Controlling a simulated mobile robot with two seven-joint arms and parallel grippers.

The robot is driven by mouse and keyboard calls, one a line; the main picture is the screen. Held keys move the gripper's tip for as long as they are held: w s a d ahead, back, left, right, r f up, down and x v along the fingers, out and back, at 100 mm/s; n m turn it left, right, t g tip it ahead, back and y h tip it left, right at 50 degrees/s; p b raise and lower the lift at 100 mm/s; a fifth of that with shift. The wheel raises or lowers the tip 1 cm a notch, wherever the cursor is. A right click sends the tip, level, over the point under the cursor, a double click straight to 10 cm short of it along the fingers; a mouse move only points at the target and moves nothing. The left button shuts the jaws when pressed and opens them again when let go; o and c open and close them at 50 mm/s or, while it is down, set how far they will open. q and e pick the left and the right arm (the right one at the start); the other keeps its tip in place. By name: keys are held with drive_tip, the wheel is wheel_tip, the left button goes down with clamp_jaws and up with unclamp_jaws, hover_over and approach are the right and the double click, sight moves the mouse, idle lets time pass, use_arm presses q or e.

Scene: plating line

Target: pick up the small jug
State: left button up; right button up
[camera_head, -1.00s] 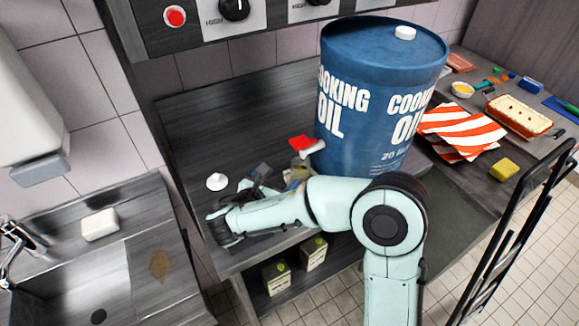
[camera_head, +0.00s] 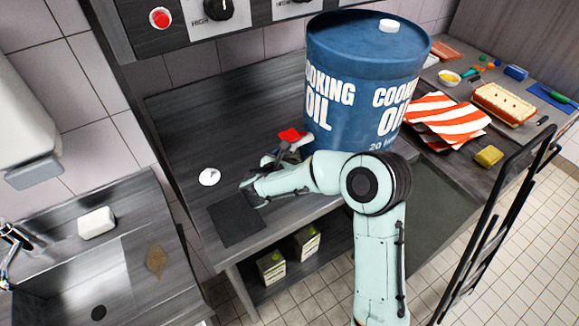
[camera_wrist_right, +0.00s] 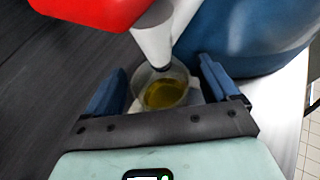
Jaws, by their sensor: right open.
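In the right wrist view, a small clear round vessel, which looks like the small jug (camera_wrist_right: 164,97), holds yellow-brown liquid. It sits between the two spread blue fingers of my right gripper (camera_wrist_right: 163,85), with gaps at both sides. A white spout (camera_wrist_right: 153,38) hangs over its far rim. In the head view the right gripper (camera_head: 272,162) is low over the counter in front of the oil drum, and the jug is mostly hidden there by the gripper. My left gripper is not in view.
A large blue cooking-oil drum (camera_head: 360,85) stands close beyond the gripper. A red part (camera_head: 291,135) lies above the spout. A dark mat (camera_head: 236,219) and a small white item (camera_head: 209,177) are to the left. The counter's back left is clear.

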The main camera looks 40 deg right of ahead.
drive_tip(key=shift+s, duration=0.1)
drive_tip(key=c, duration=1.2)
drive_tip(key=shift+o, duration=0.2)
drive_tip(key=shift+r, duration=0.2)
